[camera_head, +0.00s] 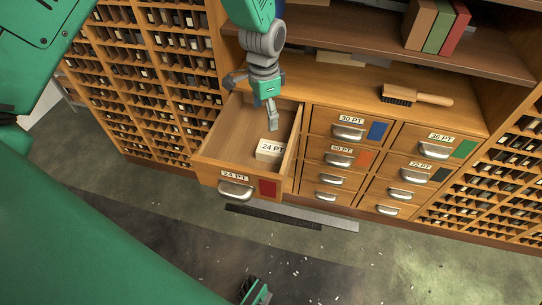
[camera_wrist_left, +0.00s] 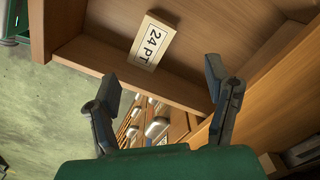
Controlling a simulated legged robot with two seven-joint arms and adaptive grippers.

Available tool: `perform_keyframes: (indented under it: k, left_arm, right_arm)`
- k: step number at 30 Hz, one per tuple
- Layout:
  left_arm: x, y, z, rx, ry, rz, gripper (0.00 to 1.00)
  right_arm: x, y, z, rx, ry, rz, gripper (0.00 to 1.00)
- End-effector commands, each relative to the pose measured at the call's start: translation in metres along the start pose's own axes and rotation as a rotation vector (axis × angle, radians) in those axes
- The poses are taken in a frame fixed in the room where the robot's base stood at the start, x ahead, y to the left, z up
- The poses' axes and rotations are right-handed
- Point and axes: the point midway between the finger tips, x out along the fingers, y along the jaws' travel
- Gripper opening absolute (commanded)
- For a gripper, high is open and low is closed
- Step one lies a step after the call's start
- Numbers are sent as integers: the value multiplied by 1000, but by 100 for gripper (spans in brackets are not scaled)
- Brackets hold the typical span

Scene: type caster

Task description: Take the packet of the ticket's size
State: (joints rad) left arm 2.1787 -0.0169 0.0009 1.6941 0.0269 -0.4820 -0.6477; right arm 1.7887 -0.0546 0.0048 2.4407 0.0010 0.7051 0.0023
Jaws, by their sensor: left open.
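The open drawer (camera_head: 207,174) is labelled 24 PT and has a red patch on its front. A pale packet (camera_head: 268,150) printed 24 PT lies inside it. The packet also shows in the left wrist view (camera_wrist_left: 150,42), flat on the drawer floor. My left gripper (camera_head: 271,117) is over the back right part of the drawer, apart from the packet. Its two fingers (camera_wrist_left: 166,98) are spread with nothing between them. My right gripper is not clearly seen. No separate ticket can be made out.
Shut drawers marked 30 PT (camera_head: 321,125), 60 PT, 36 PT (camera_head: 408,143) and 72 PT stand right of the open one. A brush (camera_head: 417,96) lies on the counter above. Books (camera_head: 437,27) stand on the shelf. Type racks (camera_head: 150,70) flank the cabinet.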

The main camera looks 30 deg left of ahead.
Motion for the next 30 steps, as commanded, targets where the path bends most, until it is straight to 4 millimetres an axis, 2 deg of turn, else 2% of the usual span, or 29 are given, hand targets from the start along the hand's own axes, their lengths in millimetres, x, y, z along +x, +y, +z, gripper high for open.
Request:
perform_keyframes:
  k: [1,3,6,9,14,24,30]
  left_arm:
    - [5,3,-5,136,2,-3,72]
    - [4,6,-10,314,1,-2,72]
    - [3,11,-15,515,0,-3,72]
    - [2,14,-18,638,-2,-2,72]
    - [12,15,-18,701,-4,0,72]
    - [75,15,-18,698,-4,-1,72]
    - [87,15,-18,698,-3,-3,72]
  right_arm:
    - [12,0,1,0,0,0,40]
    - [18,0,1,0,0,0,40]
    - [25,0,1,0,0,0,40]
    - [28,0,1,0,0,0,40]
    - [32,0,1,0,1,0,40]
    - [52,0,3,0,0,0,40]
    - [55,0,3,0,0,0,40]
